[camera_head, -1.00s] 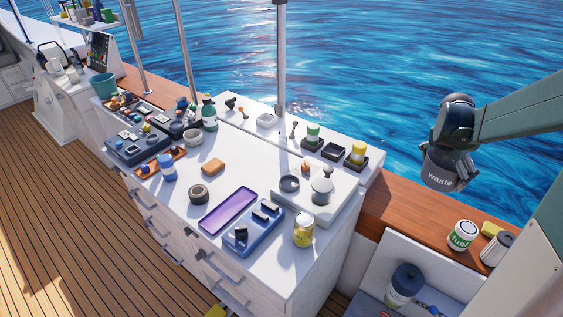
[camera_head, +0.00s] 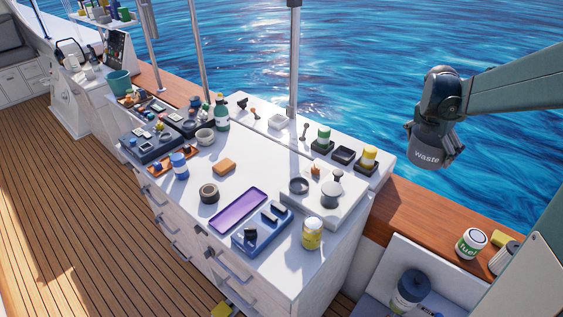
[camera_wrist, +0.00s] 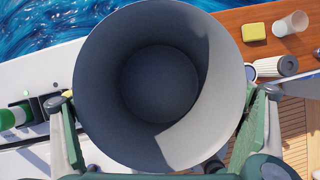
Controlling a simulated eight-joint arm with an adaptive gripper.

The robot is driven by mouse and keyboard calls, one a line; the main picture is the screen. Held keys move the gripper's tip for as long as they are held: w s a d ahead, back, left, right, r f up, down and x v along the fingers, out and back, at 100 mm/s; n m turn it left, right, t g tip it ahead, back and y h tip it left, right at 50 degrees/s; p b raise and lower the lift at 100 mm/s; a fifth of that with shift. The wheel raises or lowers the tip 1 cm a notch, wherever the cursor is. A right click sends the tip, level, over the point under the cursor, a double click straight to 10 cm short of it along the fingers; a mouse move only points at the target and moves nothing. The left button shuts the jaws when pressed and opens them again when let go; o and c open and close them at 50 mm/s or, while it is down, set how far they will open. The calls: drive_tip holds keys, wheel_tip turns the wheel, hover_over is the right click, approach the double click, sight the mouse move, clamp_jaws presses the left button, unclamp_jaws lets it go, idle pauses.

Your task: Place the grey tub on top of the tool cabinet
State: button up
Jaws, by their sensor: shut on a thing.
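The grey tub (camera_head: 427,146), labelled "waste", is held in my gripper (camera_head: 446,160) above the wooden side ledge and water, to the right of the cabinet. In the wrist view the tub (camera_wrist: 160,85) is seen from above, empty, with my gripper's fingers (camera_wrist: 158,125) on both sides of it. The tool cabinet (camera_head: 285,262) is white with drawers. Its top holds a purple tray (camera_head: 238,210), a blue tray (camera_head: 262,230), a yellow can (camera_head: 312,233) and other items.
The top is crowded, with bare white patches around an orange block (camera_head: 224,167) and a dark ring (camera_head: 209,192). A metal pole (camera_head: 293,70) rises behind it. A lidded blue jar (camera_head: 410,290) sits below.

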drive_tip(key=w+a+n+p, duration=0.1)
drive_tip(key=w+a, duration=0.4)
drive_tip(key=a, duration=0.4)
drive_tip(key=w+a+n+t+y+p, duration=0.1)
drive_tip(key=w+a+n+p, duration=0.1)
drive_tip(key=w+a, duration=0.5)
drive_tip(key=w+a+n+p, duration=0.1)
drive_tip(key=w+a, duration=0.3)
drive_tip(key=a, duration=0.7)
drive_tip(key=w+a+n+y+p, duration=0.1)
drive_tip(key=w+a+n+p, duration=0.1)
drive_tip(key=a, duration=1.1)
drive_tip(key=w+a+n+p, duration=0.1)
drive_tip(key=w+a, duration=0.1)
drive_tip(key=a, duration=1.1)
drive_tip(key=shift+t, duration=0.4)
drive_tip(key=shift+d+f, duration=0.2)
drive_tip(key=shift+f, duration=1.15)
drive_tip(key=shift+d+f, duration=0.15)
drive_tip(key=shift+f, duration=1.2)
drive_tip(key=shift+f, duration=3.15)
drive_tip(key=shift+f, duration=1.85)
